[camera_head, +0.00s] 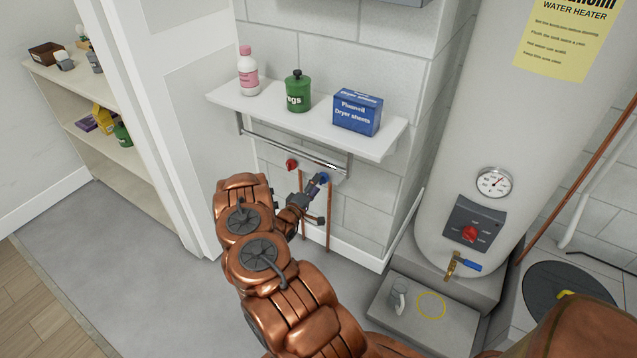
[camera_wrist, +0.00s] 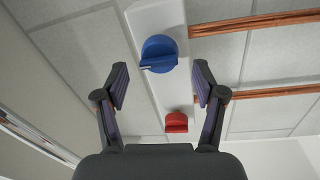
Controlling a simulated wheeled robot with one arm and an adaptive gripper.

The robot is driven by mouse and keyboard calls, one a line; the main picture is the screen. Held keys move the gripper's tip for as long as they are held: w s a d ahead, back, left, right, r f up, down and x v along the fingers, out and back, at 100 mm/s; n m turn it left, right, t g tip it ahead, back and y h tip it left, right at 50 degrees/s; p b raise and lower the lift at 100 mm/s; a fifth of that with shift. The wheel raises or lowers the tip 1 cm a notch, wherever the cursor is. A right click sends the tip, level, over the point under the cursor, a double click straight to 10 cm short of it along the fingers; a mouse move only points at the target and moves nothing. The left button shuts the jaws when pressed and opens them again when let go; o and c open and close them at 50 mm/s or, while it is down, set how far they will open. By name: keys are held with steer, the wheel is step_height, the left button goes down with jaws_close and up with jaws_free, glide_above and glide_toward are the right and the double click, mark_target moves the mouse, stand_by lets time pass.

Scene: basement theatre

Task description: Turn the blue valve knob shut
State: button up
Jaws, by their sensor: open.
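The blue valve knob (camera_wrist: 160,54) is a round knob with a raised grip bar, mounted on a white strip on the wall. In the head view the blue knob (camera_head: 323,178) shows just beyond my gripper (camera_head: 314,186). In the wrist view my gripper (camera_wrist: 160,82) is open, with its fingers apart on either side of the strip. The blue knob lies ahead, between and slightly beyond the fingertips, and no contact shows. The red knob (camera_wrist: 177,122) sits on the same strip, nearer the palm in the picture; it also shows in the head view (camera_head: 291,164).
Copper pipes (camera_head: 328,222) run down from the knobs. A metal rail (camera_head: 292,149) and a white shelf (camera_head: 370,143) with a bottle, a green container and a blue box are above. A water heater (camera_head: 470,140) stands right, with a blue-handled drain tap (camera_head: 466,265).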

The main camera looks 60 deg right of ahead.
steer(key=a+f, duration=0.1)
steer(key=a, duration=0.8)
steer(key=shift+s+a, duration=0.25)
steer(key=shift+a, duration=0.05)
